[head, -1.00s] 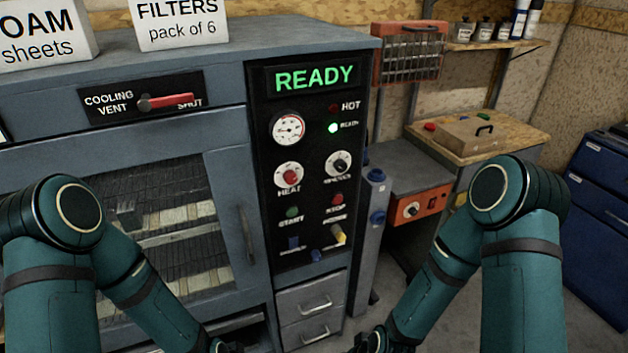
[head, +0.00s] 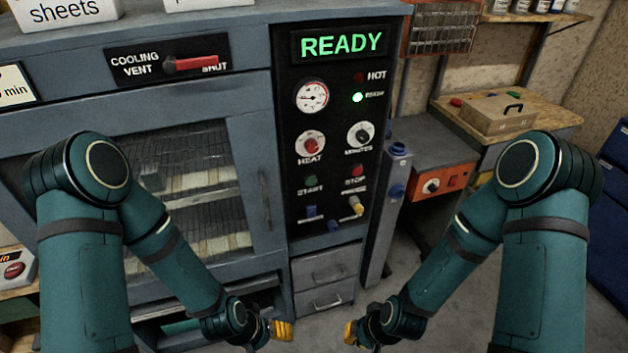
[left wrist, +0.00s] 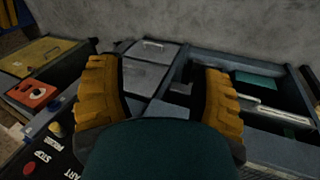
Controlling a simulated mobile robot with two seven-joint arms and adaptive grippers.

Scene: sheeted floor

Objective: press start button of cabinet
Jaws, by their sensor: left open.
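The cabinet (head: 245,100) stands ahead, with a black control panel (head: 335,130) on its right side. The green start button (head: 311,182) is low on the panel, left of the red stop button (head: 358,170). A green READY display (head: 342,45) is lit at the top. My left gripper (head: 282,330) is below the panel and apart from the button. In the left wrist view its yellow fingers (left wrist: 161,98) are spread with nothing between them; the start button itself is not clear there. My right gripper (head: 351,333) is low, right of the left one; its opening is unclear.
A red cooling vent lever (head: 190,64) and a glass door with a handle (head: 265,200) are left of the panel. Drawers (head: 327,282) sit below it. A grey post (head: 390,205) and a workbench (head: 535,115) stand to the right. Open floor lies at lower right.

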